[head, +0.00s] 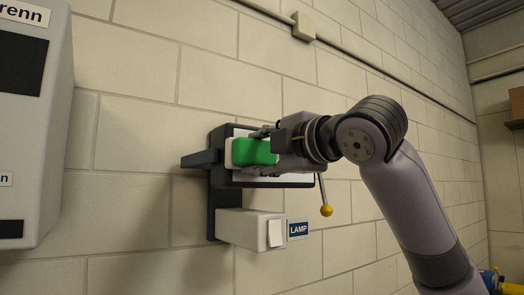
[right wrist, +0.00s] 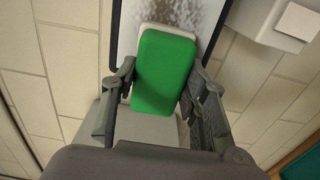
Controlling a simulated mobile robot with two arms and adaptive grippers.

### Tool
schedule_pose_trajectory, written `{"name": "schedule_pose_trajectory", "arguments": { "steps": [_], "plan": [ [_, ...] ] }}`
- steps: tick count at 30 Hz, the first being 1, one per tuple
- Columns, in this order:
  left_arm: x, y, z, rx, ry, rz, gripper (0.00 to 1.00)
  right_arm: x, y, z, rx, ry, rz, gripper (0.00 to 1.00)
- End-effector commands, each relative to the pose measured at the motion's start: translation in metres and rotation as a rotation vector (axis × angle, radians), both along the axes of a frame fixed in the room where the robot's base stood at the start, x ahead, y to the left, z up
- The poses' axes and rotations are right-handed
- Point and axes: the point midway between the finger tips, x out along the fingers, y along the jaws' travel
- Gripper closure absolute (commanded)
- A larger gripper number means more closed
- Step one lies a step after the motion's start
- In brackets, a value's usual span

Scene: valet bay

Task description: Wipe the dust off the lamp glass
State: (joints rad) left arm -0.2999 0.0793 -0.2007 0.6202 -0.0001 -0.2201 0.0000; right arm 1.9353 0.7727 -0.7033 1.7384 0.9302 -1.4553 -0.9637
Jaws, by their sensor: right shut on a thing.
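My right gripper (head: 262,147) is shut on a green block with a pale underside, a wiping pad (head: 252,152). In the right wrist view the pad (right wrist: 164,72) sits between both fingers. The lamp glass (right wrist: 205,14) is a pale panel in a dark frame (head: 218,141) on the wall; grey speckled dust shows on it above the pad. The pad lies over the glass and hides part of it; I cannot tell whether it touches. The left gripper is not in view.
Below the frame is a white box (head: 243,228) with a pale switch plate and a LAMP label (head: 298,229). A yellow-tipped lever (head: 326,210) hangs to the right. A grey cabinet (head: 32,150) stands out at left. A conduit (head: 350,55) runs along the wall above.

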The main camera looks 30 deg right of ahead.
Motion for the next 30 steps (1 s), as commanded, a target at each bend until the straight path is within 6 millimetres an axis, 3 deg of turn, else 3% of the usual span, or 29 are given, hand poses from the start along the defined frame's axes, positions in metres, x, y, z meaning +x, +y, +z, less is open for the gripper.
{"name": "schedule_pose_trajectory", "arguments": {
  "steps": [11, 21, 30],
  "plan": [
    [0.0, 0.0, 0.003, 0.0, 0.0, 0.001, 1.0, 0.004, -0.003, 0.001, 0.001, -0.001, -0.001, 0.81],
    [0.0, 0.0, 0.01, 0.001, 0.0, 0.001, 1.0, 0.007, -0.032, 0.001, 0.002, 0.0, -0.002, 0.81],
    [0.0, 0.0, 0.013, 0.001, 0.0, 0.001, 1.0, 0.009, -0.044, 0.001, 0.001, -0.001, -0.001, 0.81]
  ]
}}
